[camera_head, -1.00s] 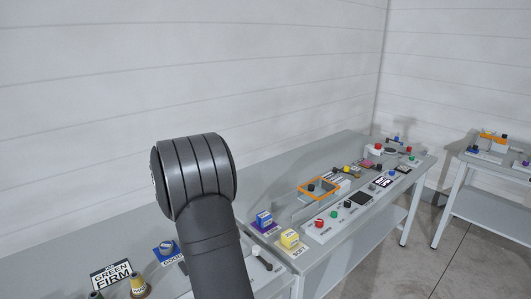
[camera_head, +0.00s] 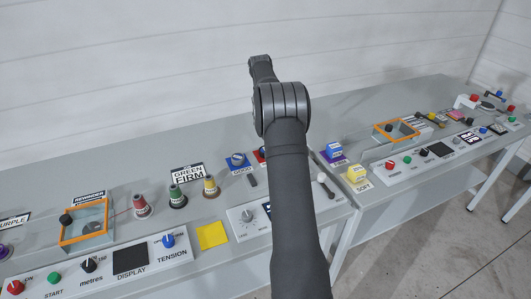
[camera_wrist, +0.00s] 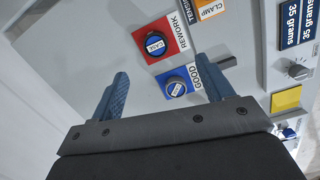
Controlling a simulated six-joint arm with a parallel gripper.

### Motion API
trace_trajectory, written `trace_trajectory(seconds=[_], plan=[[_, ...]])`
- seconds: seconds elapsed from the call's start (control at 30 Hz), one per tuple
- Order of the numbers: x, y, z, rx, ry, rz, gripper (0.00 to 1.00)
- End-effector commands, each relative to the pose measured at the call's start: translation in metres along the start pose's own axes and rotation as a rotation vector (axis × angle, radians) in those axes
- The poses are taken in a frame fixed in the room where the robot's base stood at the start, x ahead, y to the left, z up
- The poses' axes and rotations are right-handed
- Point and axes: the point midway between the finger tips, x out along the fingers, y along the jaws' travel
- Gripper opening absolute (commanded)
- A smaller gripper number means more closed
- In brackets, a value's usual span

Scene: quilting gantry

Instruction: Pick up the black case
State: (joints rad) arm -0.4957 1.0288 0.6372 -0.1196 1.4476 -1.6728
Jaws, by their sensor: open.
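A small dark bar (camera_head: 252,181) lies on the grey table beside the blue GOOD pad in the head view. It may be the black case, but I cannot tell for sure. In the wrist view a dark bar (camera_wrist: 224,63) shows just beyond the right fingertip, partly hidden by it. My gripper (camera_wrist: 163,86) is open and empty above the table, its fingers apart. The blue GOOD pad (camera_wrist: 195,83) with a round blue-and-black piece lies beyond the fingertips. In the head view my arm hides part of the table and the gripper's fingers cannot be made out.
A red REWORK pad (camera_wrist: 166,30) with another round piece lies beside the GOOD pad. Thread cones (camera_head: 177,197), a yellow square (camera_head: 212,235) and a control panel (camera_head: 110,262) stand left of my arm. A white wall rises behind the table.

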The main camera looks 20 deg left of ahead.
Motion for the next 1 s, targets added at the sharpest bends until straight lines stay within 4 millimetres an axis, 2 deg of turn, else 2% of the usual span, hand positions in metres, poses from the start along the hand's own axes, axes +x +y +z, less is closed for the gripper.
trace_trajectory(seconds=[0.1, 0.23, 0.37, 0.43, 0.57, 0.8, 1.0], plan=[[-0.011, 0.016, -0.001, 0.03, 0.057, -0.007, 0.73], [-0.021, 0.024, -0.003, 0.045, 0.1, -0.015, 0.73], [-0.024, 0.027, -0.004, 0.05, 0.119, -0.019, 0.73], [-0.019, 0.027, -0.005, 0.05, 0.122, -0.021, 0.73], [0.004, 0.025, -0.008, 0.05, 0.122, -0.023, 0.73], [0.057, 0.024, -0.014, 0.05, 0.122, -0.023, 0.73], [0.088, 0.024, -0.018, 0.05, 0.121, -0.02, 0.73]])
